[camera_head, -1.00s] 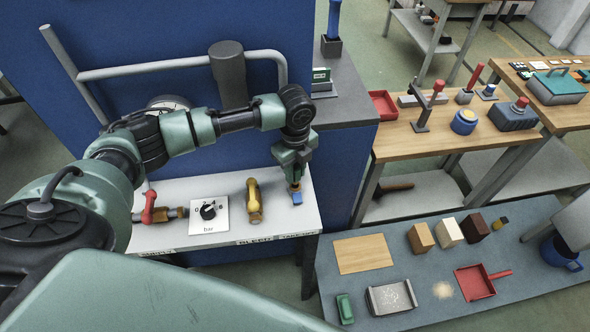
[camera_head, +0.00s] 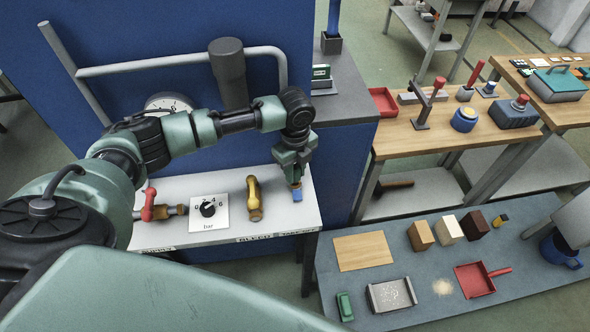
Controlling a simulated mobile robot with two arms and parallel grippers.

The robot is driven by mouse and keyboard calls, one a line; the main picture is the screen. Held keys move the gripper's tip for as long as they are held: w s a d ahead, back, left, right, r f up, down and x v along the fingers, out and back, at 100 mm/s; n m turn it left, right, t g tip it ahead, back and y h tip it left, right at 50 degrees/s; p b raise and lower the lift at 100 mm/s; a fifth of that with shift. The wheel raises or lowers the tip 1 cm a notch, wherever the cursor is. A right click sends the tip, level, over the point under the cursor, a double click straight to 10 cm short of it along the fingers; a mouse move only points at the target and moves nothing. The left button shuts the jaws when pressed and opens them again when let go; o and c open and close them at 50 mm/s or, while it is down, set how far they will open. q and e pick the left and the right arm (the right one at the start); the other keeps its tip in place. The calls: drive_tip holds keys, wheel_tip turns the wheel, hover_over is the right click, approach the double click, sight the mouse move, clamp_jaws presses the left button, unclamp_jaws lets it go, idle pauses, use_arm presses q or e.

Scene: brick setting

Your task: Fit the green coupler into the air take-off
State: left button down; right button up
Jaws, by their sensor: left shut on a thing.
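My left gripper (camera_head: 296,180) points down over the right end of a white shelf. It is shut on a small piece with a blue end (camera_head: 297,195) that shows just below the fingertips. The rest of that piece is hidden by the fingers, and I cannot make out a green coupler there. I cannot tell whether the piece touches the shelf or a fitting. My right gripper is not in view.
A grey pipe and cylinder (camera_head: 229,75) stand behind my arm. A lower blue-grey table (camera_head: 440,240) holds blocks and a red dustpan (camera_head: 474,280).

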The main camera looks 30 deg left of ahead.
sight(295, 168)
use_arm(q)
drive_tip(key=shift+f+b, duration=0.4)
drive_tip(key=shift+f, duration=0.65)
drive_tip(key=c, duration=0.7)
unclamp_jaws()
wheel_tip(295, 168, up, 5)
drive_tip(key=p, duration=0.5)
drive_tip(key=shift+f, duration=0.2)
drive_tip(key=shift+r+p, duration=0.35)
drive_tip(key=shift+r, duration=0.4)
